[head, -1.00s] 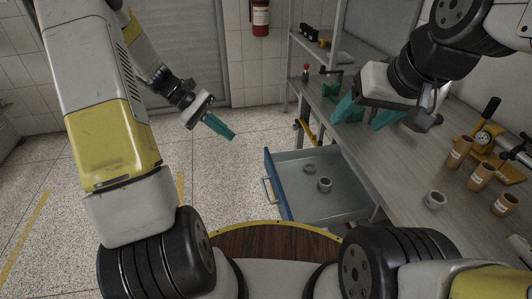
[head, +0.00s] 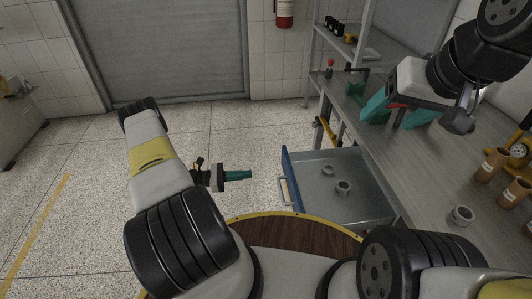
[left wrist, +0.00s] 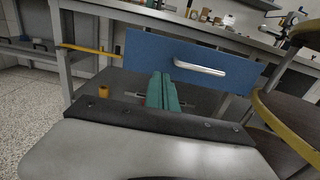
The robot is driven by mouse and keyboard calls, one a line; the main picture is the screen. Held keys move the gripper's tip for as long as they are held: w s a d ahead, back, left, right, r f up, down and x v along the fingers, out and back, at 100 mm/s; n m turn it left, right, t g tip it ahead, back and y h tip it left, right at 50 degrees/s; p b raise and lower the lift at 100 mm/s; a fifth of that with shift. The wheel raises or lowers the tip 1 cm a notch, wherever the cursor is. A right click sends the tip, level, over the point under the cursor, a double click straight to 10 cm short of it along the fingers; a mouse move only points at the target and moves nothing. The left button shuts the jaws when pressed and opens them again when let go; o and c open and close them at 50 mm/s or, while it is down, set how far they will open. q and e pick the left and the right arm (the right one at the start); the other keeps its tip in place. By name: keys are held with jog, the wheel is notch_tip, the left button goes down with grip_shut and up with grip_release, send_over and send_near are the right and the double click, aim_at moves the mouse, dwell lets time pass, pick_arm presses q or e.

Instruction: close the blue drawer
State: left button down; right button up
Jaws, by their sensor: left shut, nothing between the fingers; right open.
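The blue drawer (head: 290,182) stands pulled out from under the grey workbench, its blue front facing left with a pale bar handle (head: 283,190). Two small grey rings (head: 343,188) lie inside it. In the left wrist view the blue front (left wrist: 150,50) and its handle (left wrist: 200,67) are straight ahead. My left gripper (head: 250,174) is shut and empty, left of the drawer front and pointing at it with a gap between. Its teal fingers show in the left wrist view (left wrist: 161,92), below the handle's left end. My right gripper (head: 400,115) is open above the workbench.
The workbench (head: 415,175) runs along the right, with a grey ring (head: 461,215) and several brown cylinders (head: 493,165) on it. A yellow bar (head: 328,132) juts out beyond the drawer. The speckled floor left of the drawer is clear.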

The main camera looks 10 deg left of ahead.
aim_at(286, 171)
pick_arm(q)
jog(key=x, duration=1.2)
jog(key=shift+w+d, duration=0.1)
jog(key=shift+d, duration=0.3)
jog(key=shift+d, duration=0.15)
